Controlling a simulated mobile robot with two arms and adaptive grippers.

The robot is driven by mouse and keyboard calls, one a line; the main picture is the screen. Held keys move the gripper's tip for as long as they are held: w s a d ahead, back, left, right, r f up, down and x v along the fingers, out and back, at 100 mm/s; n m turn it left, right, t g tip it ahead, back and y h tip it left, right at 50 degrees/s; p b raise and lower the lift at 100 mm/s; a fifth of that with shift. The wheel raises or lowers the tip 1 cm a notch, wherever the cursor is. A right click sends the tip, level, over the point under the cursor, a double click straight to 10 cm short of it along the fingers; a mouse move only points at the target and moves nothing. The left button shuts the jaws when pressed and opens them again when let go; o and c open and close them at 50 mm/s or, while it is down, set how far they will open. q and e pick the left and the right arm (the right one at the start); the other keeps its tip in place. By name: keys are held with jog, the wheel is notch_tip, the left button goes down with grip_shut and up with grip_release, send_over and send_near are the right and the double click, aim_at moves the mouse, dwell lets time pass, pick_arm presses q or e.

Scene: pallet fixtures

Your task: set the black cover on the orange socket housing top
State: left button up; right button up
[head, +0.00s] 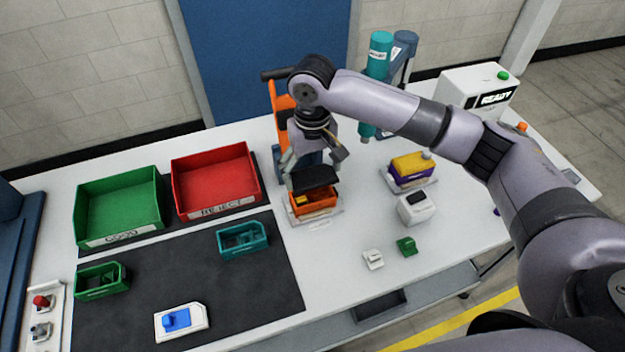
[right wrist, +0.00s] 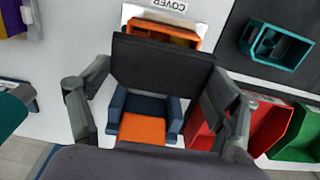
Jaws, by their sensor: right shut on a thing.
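The black cover (head: 316,180) is between the fingers of my right gripper (head: 313,164), which is shut on it. In the right wrist view the cover (right wrist: 160,64) spans between the two fingers. The orange socket housing (head: 316,208) sits on a white plate just below and in front of the cover, its top partly hidden by it. The housing's edge (right wrist: 150,29) shows beyond the cover in the right wrist view. The cover looks tilted over the housing's rear part; I cannot tell whether they touch. My left gripper is not in view.
An orange and blue press-like fixture (head: 281,105) stands close behind the gripper. A yellow and purple part (head: 412,168) and a white block (head: 417,208) stand to the right. Red (head: 215,212) and green (head: 121,236) bins are at the left.

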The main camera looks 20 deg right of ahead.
aim_at(312, 177)
jog(key=shift+f, duration=0.35)
notch_tip(312, 177, down, 4)
jog(key=shift+f+p, duration=0.1)
jog(key=shift+p, duration=0.25)
jog(key=shift+f, duration=0.15)
jog(key=o, duration=1.1)
